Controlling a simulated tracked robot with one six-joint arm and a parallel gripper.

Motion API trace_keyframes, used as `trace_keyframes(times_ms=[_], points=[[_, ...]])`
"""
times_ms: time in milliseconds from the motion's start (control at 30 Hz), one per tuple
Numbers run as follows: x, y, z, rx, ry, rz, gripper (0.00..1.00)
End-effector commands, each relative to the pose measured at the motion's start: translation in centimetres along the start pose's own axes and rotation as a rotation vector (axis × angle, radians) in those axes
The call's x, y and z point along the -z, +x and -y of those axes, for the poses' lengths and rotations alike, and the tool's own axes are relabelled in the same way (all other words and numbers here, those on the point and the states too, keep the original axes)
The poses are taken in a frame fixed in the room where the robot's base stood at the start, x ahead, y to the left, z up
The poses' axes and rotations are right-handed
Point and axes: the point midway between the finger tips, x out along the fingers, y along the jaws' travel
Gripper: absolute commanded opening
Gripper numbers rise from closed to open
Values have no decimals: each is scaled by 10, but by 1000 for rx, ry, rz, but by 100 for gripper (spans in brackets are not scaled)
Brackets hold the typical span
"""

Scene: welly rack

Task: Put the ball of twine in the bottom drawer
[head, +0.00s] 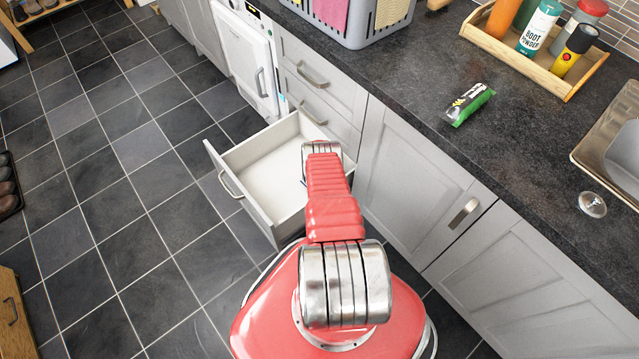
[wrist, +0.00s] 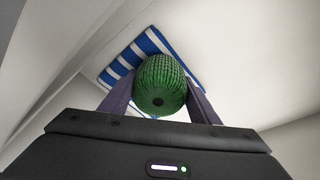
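The ball of twine (wrist: 160,84) is green and round, with a dark hole facing the wrist camera. My gripper (wrist: 158,100) has one finger on each side of it and appears shut on it. The bottom drawer (head: 219,164) is pulled open from the grey cabinet, and its white inside shows. My arm reaches over the drawer and hides part of it. In the head view, my gripper and the twine are hidden behind the arm. In the wrist view, the twine is in front of the pale drawer inside; its height above the floor is unclear.
A blue-and-white striped flat item (wrist: 122,67) lies behind the twine in the wrist view. Two shut drawers (head: 322,78) are above the open one. The dark worktop (head: 420,75) holds a grey basket (head: 362,28), a wooden tray (head: 583,78) and a green-black packet (head: 468,104).

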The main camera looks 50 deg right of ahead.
Motion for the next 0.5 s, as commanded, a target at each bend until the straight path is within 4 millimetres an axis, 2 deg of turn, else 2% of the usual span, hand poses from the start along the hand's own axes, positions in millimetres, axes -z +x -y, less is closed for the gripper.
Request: trace_keyframes(times_ms=[267, 500], points=[[0, 0, 0, 0, 0, 0, 74], [0, 0, 0, 0, 0, -1, 74]])
